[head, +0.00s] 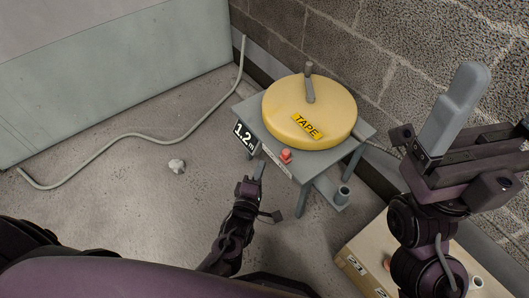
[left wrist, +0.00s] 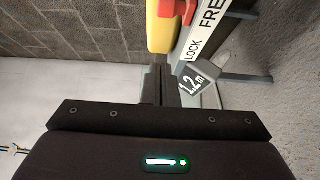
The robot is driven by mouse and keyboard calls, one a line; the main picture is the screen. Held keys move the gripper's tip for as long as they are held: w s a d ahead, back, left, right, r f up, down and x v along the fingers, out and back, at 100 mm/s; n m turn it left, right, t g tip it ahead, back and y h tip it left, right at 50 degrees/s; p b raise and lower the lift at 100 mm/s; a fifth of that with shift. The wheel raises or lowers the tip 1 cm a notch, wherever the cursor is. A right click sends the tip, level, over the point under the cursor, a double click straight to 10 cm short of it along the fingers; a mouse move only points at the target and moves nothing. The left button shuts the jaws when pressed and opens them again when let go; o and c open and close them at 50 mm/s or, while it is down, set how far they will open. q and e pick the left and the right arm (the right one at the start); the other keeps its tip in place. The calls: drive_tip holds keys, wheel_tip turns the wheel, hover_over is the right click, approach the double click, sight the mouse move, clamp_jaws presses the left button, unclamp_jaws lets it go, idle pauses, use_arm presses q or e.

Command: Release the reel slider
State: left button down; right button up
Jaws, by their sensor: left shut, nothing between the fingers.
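The yellow tape reel (head: 310,118) lies flat on a grey stand (head: 358,131). A red slider knob (head: 285,156) sits at the stand's front edge; it also shows at the top edge of the left wrist view (left wrist: 225,5), partly cut off. A white strip (left wrist: 203,32) there reads LOCK and FREE; I cannot tell the slider's exact setting. My left gripper (head: 258,170) is shut and empty, just in front of the stand and below the knob, apart from it. My right gripper (head: 445,150) is shut on a grey handle-shaped object (head: 457,108).
A 1.2 m sign (head: 244,135) hangs at the stand's left corner, close to my left fingers. A cable (head: 135,134) and a small stone (head: 177,165) lie on the floor. A cardboard box (head: 352,250) stands at lower right. A block wall is behind the stand.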

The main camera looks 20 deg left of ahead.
use_arm(q)
drive_tip(key=shift+s, duration=1.4)
drive_tip(key=shift+a, duration=0.1)
